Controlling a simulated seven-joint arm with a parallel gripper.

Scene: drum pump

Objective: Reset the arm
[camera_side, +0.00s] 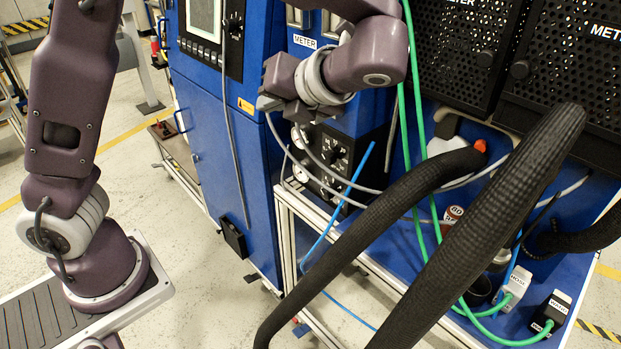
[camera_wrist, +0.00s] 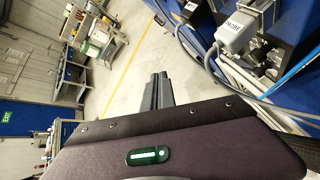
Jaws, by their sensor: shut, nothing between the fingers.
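My gripper (camera_side: 268,98) hangs in front of the blue cabinet in the side view, near the black panel of gauges and knobs. In the wrist view my gripper (camera_wrist: 158,88) shows its two dark fingers together, with nothing between them. Open floor lies beyond the fingertips in that view. My arm is raised and bent, reaching over from the left along the top of the side view. Its middle links are cut off by the top edge.
Thick black hoses (camera_side: 440,255) arch across the front of the blue cart (camera_side: 400,225). Green cables (camera_side: 412,110) and a blue tube (camera_side: 345,200) run close to the gripper's right. Perforated METER boxes (camera_side: 450,50) stand behind. A grey connector (camera_wrist: 236,33) shows at upper right.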

